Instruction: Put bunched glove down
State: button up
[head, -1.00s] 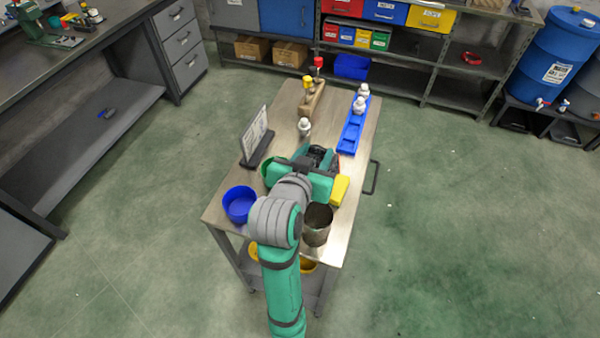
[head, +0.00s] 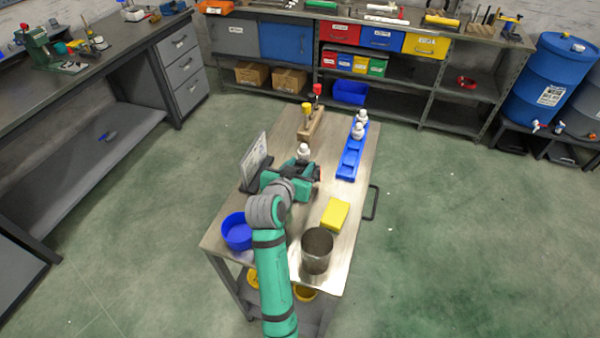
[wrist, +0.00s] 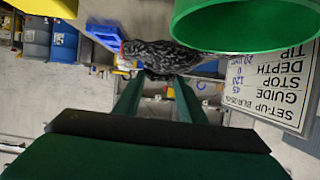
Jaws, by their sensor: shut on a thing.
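The bunched glove (wrist: 172,55) is a crumpled, dark grey speckled lump at the upper middle of the wrist view. My gripper (wrist: 160,76) is shut on it, with its two green fingers reaching up to its lower edge. In the head view my gripper (head: 314,172) is over the middle of the metal cart (head: 285,240). My gripper and arm mostly hide the glove there, and I cannot tell its height above the cart top.
A green round container (wrist: 245,22) is close to the glove. A set-up sign (head: 256,160), blue bowl (head: 237,231), metal cup (head: 317,250), yellow block (head: 336,213), blue tray (head: 347,165) and white bottle (head: 303,152) stand on the cart. Bare cart top lies between block and tray.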

aim_at(300, 173)
jog(key=shift+w+f, duration=0.25)
jog(key=shift+f, duration=1.55)
jog(key=shift+f, duration=0.1)
jog(key=o, duration=1)
